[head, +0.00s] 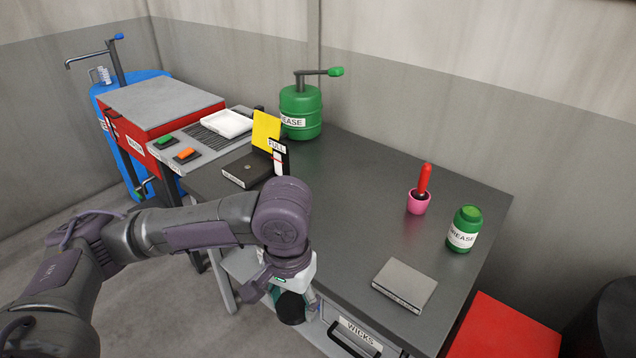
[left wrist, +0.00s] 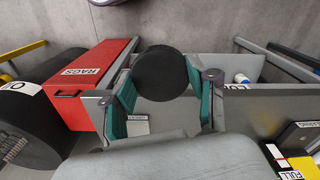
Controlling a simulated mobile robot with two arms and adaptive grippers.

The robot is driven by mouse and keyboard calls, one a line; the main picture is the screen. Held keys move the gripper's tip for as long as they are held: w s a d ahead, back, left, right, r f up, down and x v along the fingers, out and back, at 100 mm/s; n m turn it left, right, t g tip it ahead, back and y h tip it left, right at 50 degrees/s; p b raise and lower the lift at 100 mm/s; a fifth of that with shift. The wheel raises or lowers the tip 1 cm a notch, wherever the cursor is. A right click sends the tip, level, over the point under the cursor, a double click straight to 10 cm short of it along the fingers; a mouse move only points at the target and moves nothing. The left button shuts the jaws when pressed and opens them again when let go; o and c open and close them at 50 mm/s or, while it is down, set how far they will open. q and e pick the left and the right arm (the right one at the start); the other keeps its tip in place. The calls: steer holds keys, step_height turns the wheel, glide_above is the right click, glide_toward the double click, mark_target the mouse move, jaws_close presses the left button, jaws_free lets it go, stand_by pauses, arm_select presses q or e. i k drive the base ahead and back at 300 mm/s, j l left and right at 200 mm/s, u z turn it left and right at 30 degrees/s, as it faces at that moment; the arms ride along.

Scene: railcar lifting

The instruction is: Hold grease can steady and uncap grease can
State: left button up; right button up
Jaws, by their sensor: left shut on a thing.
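The grease can (head: 463,230) is a small green can with a green cap and a white label. It stands upright at the right of the dark bench, its cap on. My left gripper (head: 290,297) is at the bench's front edge, left of the can and well apart from it. It is shut on a round black object, which shows between the teal fingers in the left wrist view (left wrist: 161,72). Only its round dark face shows there, so I cannot tell what it is. My right gripper is in neither view.
A larger green grease pump (head: 300,112) stands at the back of the bench (head: 350,190). A pink cup (head: 418,203) with a red-handled tool and a grey box (head: 404,286) are near the can. A red cabinet (head: 160,110) is left. The bench's middle is clear.

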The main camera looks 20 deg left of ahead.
mark_target(468, 221)
steer(key=i+j+z, duration=0.1)
steer(key=j, duration=0.25)
steer(key=i+j+z, duration=0.1)
steer(key=j, duration=0.25)
steer(key=i+j+z, duration=0.1)
steer(key=j, duration=0.25)
steer(key=i+j, duration=0.15)
steer(key=j, duration=0.2)
steer(key=i+j+z, duration=0.1)
steer(key=i, duration=0.2)
steer(key=i+j+z, duration=0.1)
steer(key=i+j, duration=0.05)
steer(key=i, duration=0.1)
